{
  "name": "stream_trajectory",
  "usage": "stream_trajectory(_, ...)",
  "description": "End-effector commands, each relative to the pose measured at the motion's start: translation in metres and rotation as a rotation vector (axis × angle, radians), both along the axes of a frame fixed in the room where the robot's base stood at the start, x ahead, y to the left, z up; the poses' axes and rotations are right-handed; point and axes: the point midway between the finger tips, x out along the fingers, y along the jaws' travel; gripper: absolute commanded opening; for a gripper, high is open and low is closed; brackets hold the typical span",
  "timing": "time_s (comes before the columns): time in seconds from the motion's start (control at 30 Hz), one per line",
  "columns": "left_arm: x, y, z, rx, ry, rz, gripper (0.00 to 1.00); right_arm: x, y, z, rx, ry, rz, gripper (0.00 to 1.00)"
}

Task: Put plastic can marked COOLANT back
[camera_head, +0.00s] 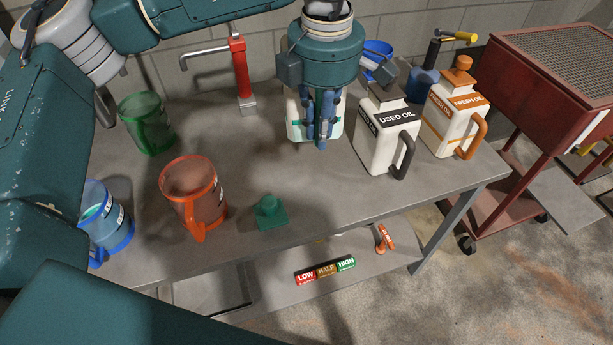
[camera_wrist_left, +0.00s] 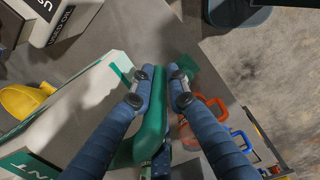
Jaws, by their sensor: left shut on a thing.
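The plastic can (camera_head: 293,128) is white with teal trim and stands upright at the back of the workbench, mostly hidden behind my left gripper. Its teal label, partly readable as "NT", shows in the left wrist view (camera_wrist_left: 25,165). My left gripper (camera_head: 322,140) points down, and its blue fingers are closed around the can's green handle (camera_wrist_left: 150,120). I cannot tell whether the can touches the bench. A green cap on a square base (camera_head: 270,213) sits near the front edge of the bench. My right gripper is not in view.
White USED OIL (camera_head: 378,148) and FRESH OIL (camera_head: 447,122) cans stand to the right. Green (camera_head: 147,125), red (camera_head: 195,192) and blue (camera_head: 105,220) jugs stand left. A red tap (camera_head: 240,75) rises behind. The bench (camera_head: 330,190) is clear in front of the can.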

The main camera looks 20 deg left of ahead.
Motion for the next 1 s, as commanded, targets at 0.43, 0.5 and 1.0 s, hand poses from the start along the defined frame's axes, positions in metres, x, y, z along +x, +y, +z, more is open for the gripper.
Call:
stream_trajectory(0.43, 0.009, -0.008, -0.02, 0.001, -0.001, 0.205, 0.0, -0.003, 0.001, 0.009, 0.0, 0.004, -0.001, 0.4)
stream_trajectory(0.5, 0.009, -0.008, -0.036, 0.001, -0.001, 0.205, 0.0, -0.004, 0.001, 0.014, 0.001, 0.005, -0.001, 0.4)
stream_trajectory(1.0, 0.01, -0.009, -0.135, -0.002, -0.004, 0.203, 0.0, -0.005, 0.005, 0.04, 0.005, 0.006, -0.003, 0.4)
